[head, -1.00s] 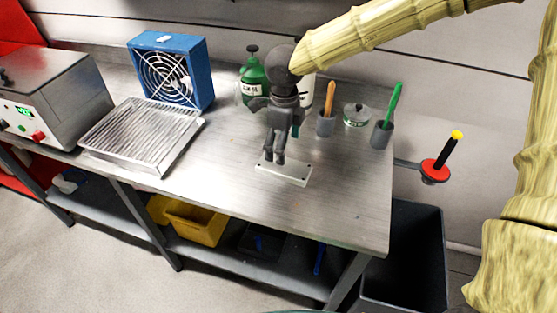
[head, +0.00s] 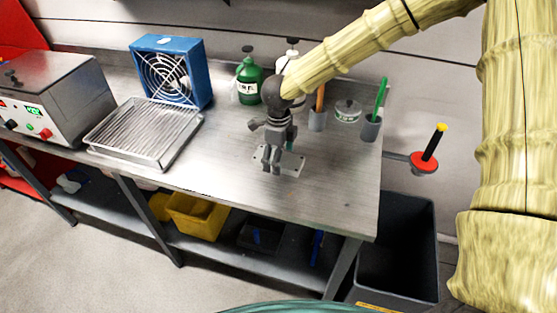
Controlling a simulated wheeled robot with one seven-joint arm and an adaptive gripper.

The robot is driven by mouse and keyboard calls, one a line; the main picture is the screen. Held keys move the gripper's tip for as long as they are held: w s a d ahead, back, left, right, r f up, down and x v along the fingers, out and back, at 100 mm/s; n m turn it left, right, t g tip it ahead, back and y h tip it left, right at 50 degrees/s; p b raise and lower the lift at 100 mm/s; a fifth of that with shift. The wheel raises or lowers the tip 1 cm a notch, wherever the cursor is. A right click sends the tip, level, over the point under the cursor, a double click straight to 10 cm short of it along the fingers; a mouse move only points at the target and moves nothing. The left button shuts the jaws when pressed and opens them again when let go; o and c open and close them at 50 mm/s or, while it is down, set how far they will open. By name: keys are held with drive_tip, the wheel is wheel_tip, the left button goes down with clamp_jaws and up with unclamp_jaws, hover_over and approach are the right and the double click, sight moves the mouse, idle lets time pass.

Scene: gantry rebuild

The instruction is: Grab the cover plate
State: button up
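The cover plate (head: 292,166) is a flat, light grey rectangle with small dark holes near its corners. It lies on the metal workbench (head: 225,180), near the front edge. My dark grey gripper (head: 271,171) points down in front of the plate in the picture and hides its left-middle part. Its two fingertips show close together near the plate's front edge. I cannot tell whether they touch the plate or how wide the gap between them is.
Behind stand a green bottle (head: 248,82), grey cups with an orange-handled tool (head: 320,98) and a green one (head: 382,98), and a small round tin (head: 347,112). Left are a ribbed metal tray (head: 145,135) and a blue fan (head: 172,72). A dark bin (head: 398,245) stands right.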

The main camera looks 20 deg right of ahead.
drive_tip(key=shift+w+f, duration=0.15)
drive_tip(key=shift+w, duration=0.1)
drive_tip(key=shift+c, duration=0.7)
drive_tip(key=shift+s+r, duration=0.25)
drive_tip(key=shift+s, duration=0.05)
drive_tip(key=c, duration=1)
drive_tip(key=shift+w, duration=0.15)
drive_tip(key=c, duration=0.6)
